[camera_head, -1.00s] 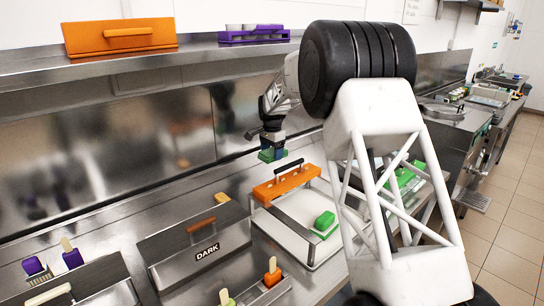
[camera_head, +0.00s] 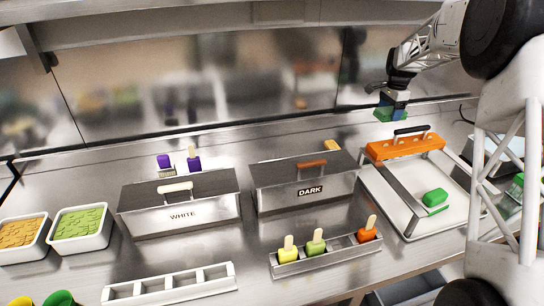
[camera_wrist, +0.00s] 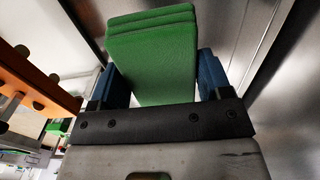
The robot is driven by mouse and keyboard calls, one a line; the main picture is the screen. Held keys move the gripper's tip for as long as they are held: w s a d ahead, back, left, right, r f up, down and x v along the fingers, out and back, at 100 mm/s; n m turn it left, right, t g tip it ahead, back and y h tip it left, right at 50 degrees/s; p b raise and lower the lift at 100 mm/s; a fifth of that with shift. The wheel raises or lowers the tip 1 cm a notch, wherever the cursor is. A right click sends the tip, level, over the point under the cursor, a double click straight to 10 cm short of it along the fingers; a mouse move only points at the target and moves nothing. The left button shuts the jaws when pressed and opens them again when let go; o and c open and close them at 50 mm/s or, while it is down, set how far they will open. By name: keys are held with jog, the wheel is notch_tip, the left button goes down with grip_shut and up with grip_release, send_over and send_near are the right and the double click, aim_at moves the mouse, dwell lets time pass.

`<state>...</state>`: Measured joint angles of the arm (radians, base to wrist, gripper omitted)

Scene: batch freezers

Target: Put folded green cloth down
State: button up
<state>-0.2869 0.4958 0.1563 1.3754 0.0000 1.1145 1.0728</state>
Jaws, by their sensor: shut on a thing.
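The folded green cloth (camera_wrist: 152,50) is held between the two blue fingers of my gripper (camera_wrist: 158,78) in the wrist view. In the head view my gripper (camera_head: 392,101) hangs over the back of the counter, near the back wall and behind the orange bar with a black handle (camera_head: 405,146). The cloth (camera_head: 384,114) shows there as a small green block under the fingers, apart from the counter as far as I can tell.
Bins labelled DARK (camera_head: 287,200) and WHITE (camera_head: 176,227) stand to the left. A holder (camera_head: 341,253) carries upright pops. Bare steel counter (camera_head: 230,248) lies between the containers.

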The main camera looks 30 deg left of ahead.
jog(key=s+a, duration=3.3)
jog(key=s, duration=0.1)
jog(key=shift+s+a+r, duration=0.2)
jog(key=shift+a, duration=0.15)
send_over(262, 161)
jog(key=shift+f, duration=3.15)
jog(key=shift+f, duration=0.1)
jog(key=shift+f, duration=1.8)
jog(key=shift+f, duration=0.1)
jog(key=o, duration=0.9)
